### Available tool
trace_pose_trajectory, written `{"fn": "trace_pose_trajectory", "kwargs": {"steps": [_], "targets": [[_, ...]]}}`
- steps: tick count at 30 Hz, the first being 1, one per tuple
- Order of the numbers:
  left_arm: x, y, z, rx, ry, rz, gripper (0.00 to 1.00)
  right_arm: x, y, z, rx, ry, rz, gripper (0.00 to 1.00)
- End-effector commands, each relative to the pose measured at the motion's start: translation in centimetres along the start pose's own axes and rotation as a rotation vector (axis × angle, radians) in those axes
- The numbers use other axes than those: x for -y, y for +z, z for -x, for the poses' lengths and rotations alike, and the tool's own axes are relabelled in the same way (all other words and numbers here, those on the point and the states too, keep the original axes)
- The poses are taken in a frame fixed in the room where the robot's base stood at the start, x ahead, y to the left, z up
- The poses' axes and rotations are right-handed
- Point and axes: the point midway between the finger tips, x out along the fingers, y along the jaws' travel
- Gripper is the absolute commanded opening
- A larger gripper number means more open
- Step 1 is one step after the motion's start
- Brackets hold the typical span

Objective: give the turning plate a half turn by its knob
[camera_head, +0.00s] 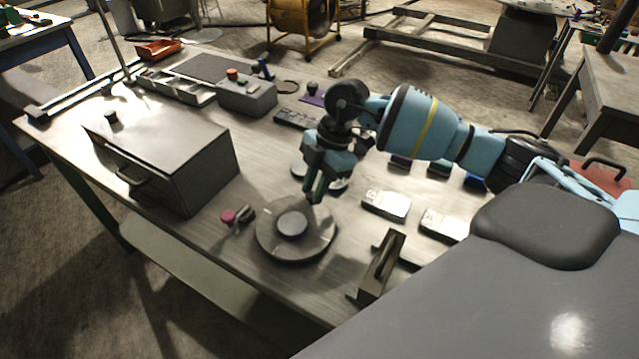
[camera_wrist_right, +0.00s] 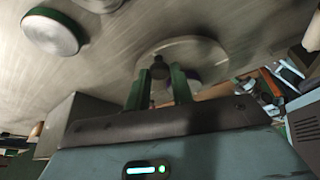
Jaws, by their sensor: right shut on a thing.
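The turning plate (camera_head: 272,242) is a round grey disc with a darker raised hub (camera_head: 292,224), lying on the metal table. It also shows in the wrist view (camera_wrist_right: 205,50). My right gripper (camera_head: 315,194) points down at the plate's far rim. In the wrist view its two green-edged fingers (camera_wrist_right: 158,88) are shut on the small dark knob (camera_wrist_right: 159,70) near the plate's edge. In the head view the fingers mostly hide the knob. My left gripper is not in view.
A grey metal box (camera_head: 205,170) with a handle stands left of the plate. A red-topped knob (camera_head: 229,216) is close on the plate's left. A dark bracket (camera_head: 378,268) and pale blocks (camera_head: 386,204) lie to the right. A control box (camera_head: 248,97) stands behind.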

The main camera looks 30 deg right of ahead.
Motion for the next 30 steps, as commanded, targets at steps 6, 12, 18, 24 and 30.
{"fn": "trace_pose_trajectory", "kwargs": {"steps": [6,12,18,24,30], "targets": [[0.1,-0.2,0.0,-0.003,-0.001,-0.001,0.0,0.0,0.1,0.1,0.001,-0.001,0.0,0.44],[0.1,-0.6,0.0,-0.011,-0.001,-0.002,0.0,0.0,0.0,0.0,0.001,-0.001,0.001,0.45],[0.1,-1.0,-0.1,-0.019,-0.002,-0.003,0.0,0.0,0.0,0.8,0.001,0.001,0.001,0.45],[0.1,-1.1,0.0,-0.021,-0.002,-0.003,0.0,0.0,0.1,3.9,0.002,0.003,0.0,0.45],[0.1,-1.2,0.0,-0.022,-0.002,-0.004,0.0,0.0,0.0,6.7,0.001,0.002,0.0,0.45]]}}
